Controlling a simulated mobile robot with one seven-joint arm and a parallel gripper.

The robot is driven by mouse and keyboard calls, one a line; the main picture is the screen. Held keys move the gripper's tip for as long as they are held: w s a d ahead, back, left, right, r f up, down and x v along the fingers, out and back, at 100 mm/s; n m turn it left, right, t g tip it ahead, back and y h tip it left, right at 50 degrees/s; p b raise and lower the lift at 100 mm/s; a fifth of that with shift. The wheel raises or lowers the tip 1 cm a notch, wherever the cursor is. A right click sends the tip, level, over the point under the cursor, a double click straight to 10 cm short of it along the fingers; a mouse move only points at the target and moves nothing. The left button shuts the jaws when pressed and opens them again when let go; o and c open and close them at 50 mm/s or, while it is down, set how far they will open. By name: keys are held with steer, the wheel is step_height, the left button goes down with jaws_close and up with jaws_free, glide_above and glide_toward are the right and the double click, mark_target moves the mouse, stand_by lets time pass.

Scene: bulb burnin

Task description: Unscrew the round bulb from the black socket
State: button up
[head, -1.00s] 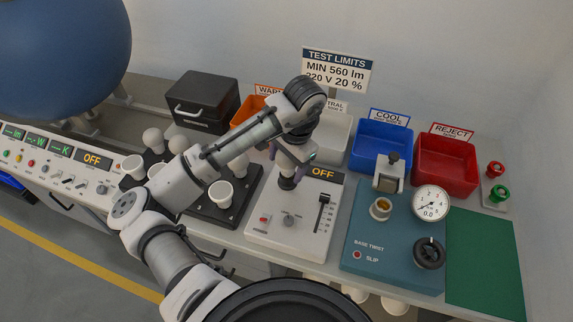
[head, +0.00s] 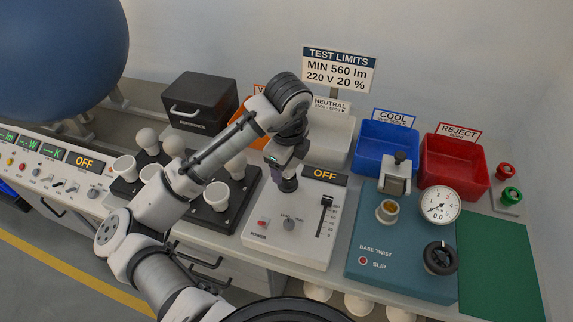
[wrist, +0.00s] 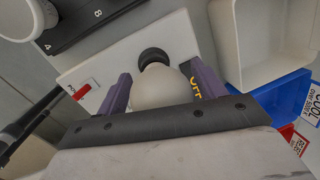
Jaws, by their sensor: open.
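The black socket (head: 289,185) stands on the white test box, and it also shows in the wrist view (wrist: 153,56). The round bulb (wrist: 160,88) is white and sits at the socket, its near part cut off by my gripper's dark palm edge. My gripper (wrist: 160,80) is open, with one purple finger on each side of the bulb. A small gap seems to show at the left finger; whether the right finger touches I cannot tell. In the head view my gripper (head: 286,165) points down over the socket and hides the bulb.
The white box has a slider (head: 326,203) and a display reading OFF (head: 326,175). Racks with white bulbs (head: 216,195) stand left. Neutral, blue (head: 386,150) and red (head: 455,170) bins stand behind and right. A teal base twist unit (head: 400,262) is at right.

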steer(key=m, duration=0.3)
steer(key=shift+h+b, duration=0.3)
steer(key=shift+c, duration=0.3)
